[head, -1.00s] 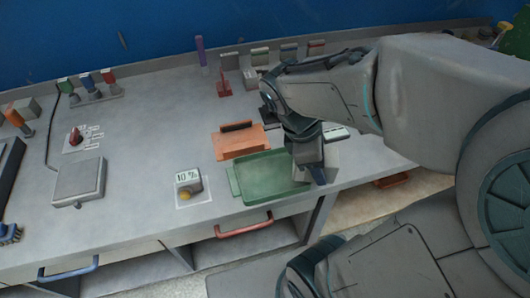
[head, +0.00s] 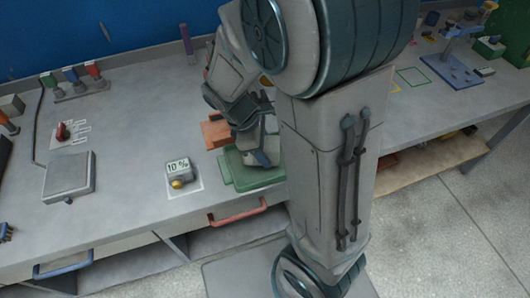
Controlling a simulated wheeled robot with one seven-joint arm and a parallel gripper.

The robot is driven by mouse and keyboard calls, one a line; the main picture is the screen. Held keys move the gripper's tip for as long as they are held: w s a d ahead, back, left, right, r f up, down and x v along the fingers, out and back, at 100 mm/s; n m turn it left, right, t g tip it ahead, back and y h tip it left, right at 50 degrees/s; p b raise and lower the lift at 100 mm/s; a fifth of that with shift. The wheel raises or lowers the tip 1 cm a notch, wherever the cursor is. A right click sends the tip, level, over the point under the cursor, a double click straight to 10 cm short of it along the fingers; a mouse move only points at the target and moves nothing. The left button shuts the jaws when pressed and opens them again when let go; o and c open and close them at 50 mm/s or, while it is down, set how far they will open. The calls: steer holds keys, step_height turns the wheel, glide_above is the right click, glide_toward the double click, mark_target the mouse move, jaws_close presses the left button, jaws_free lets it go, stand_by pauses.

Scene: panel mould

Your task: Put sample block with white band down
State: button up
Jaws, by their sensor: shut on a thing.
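My gripper (head: 263,157) points down over the right part of the green tray (head: 238,178) in the head view. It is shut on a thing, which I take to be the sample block. The block is too small and covered by the jaws to make out, and its white band does not show. I cannot tell whether the held thing touches the tray floor. My arm hides the right end of the tray.
An orange tray (head: 215,134) lies just behind the green one, partly behind my wrist. Green and yellow outlines (head: 412,76) and a blue stand (head: 452,70) are at far right.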

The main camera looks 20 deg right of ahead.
steer(key=shift+f, duration=1.05)
steer(key=shift+f, duration=0.15)
steer(key=shift+f, duration=0.1)
steer(key=o, duration=1.2)
